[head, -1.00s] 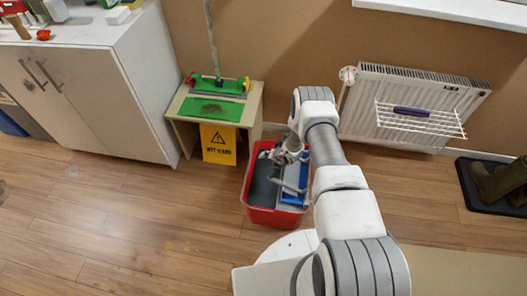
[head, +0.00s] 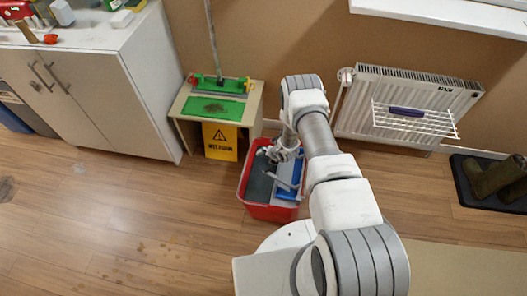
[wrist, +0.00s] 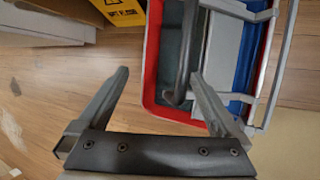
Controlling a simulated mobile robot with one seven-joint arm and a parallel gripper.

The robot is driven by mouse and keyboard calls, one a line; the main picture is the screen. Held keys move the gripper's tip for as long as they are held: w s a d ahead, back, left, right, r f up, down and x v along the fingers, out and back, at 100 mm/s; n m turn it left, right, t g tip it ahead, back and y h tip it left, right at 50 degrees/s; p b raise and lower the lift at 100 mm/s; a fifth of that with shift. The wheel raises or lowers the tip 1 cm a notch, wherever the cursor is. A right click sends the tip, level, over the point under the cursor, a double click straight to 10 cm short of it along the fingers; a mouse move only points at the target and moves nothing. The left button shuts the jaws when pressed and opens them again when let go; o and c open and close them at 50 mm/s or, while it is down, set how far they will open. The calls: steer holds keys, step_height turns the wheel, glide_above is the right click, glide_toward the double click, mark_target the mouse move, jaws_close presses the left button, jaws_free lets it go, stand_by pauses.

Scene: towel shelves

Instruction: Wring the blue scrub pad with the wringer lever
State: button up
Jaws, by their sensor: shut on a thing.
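The red bucket (head: 269,212) stands on the floor with a grey and blue wringer in it; it also shows in the wrist view (wrist: 150,75). Blue material (head: 286,194) shows in the wringer; I cannot tell which part is the scrub pad. In the wrist view a dark grey lever bar (wrist: 181,62) runs along the wringer's left side, with blue (wrist: 250,35) to its right. My gripper (wrist: 160,74) is over the bucket, shut on the wringer lever. Its fingers show spread apart, the right one beside the bar; the exact contact is unclear.
A small wooden stand (head: 190,103) with a green tray and a yellow wet-floor sign (head: 220,141) is left of the bucket. A white cabinet (head: 110,95) stands farther left. A radiator (head: 400,125) is on the wall to the right.

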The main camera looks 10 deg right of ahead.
steer(key=a+r, duration=0.1)
steer(key=w+a+r, duration=0.1)
steer(key=a, duration=0.1)
steer(key=shift+w+r, duration=0.1)
steer(key=shift+r, duration=0.2)
steer(key=shift+c, duration=0.3)
steer(key=shift+s+r+p, duration=0.1)
steer(key=shift+s+p, duration=0.25)
steer(key=shift+p, duration=0.15)
steer(key=shift+s+d+f+b, duration=0.1)
steer(key=shift+d+f+b, duration=0.15)
steer(key=shift+b, duration=0.15)
steer(key=shift+r, duration=0.15)
steer(key=p+v, duration=0.2)
steer(key=v, duration=1.5)
steer(key=shift+s+d, duration=0.3)
